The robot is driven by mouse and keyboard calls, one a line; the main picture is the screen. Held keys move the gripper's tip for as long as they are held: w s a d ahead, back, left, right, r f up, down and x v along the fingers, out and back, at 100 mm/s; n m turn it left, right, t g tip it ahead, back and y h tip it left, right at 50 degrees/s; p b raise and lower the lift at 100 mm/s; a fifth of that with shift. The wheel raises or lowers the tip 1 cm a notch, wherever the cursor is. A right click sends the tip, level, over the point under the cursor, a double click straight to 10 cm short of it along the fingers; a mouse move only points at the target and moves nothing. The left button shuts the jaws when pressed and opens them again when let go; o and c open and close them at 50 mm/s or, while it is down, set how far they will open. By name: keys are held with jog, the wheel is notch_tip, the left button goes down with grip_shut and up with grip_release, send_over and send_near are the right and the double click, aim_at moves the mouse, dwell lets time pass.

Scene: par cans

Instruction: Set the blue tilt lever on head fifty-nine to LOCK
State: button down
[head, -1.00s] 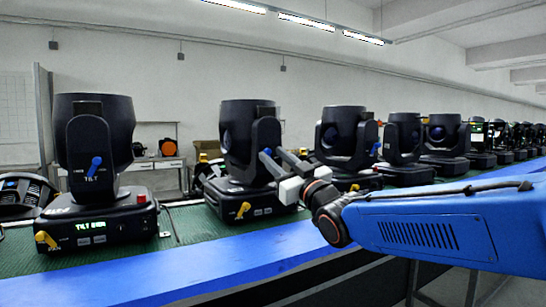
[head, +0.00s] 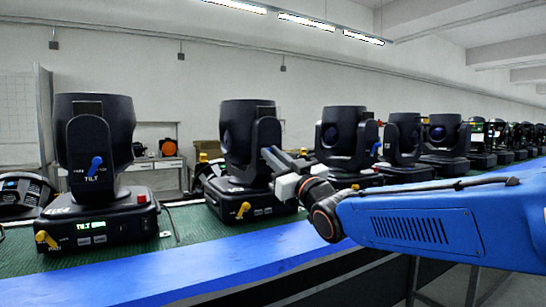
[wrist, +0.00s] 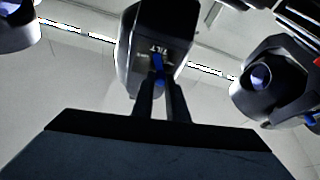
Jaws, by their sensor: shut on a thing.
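My gripper (head: 268,153) is at the side of the second moving head (head: 238,140) from the left, on its yoke arm. In the wrist view the two dark fingers (wrist: 160,82) are shut on a blue tilt lever (wrist: 158,64), just below a TILT label on the yoke. Only the lever's upper part shows between the fingers. In the head view my gripper hides this lever. I cannot read the head's number or the lever's end markings. A yellow lever (head: 243,210) is on the same head's base.
The nearest head (head: 95,135) at left has its own blue lever (head: 95,165), a yellow lever and a lit green display. More heads (head: 345,145) stand in a row to the right on the green-topped bench (head: 185,225) with a blue front edge (head: 200,270).

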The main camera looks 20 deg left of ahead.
jog(key=shift+m, duration=0.4)
jog(key=m+t+h, duration=0.1)
jog(key=m+h, duration=0.1)
jog(key=m, duration=0.3)
jog(key=w+d+m+t+h, duration=0.1)
jog(key=m+t+h, duration=0.1)
jog(key=m, duration=0.3)
jog(key=m+t+h, duration=0.1)
jog(key=m+h, duration=0.2)
jog(key=m, duration=0.2)
jog(key=shift+w+d+r+m+t, duration=0.1)
jog(key=shift+w+d+m+t, duration=0.15)
jog(key=shift+w+m+t, duration=0.1)
jog(key=c, duration=1.7)
grip_release()
jog(key=shift+c, duration=0.2)
jog(key=shift+d, duration=0.1)
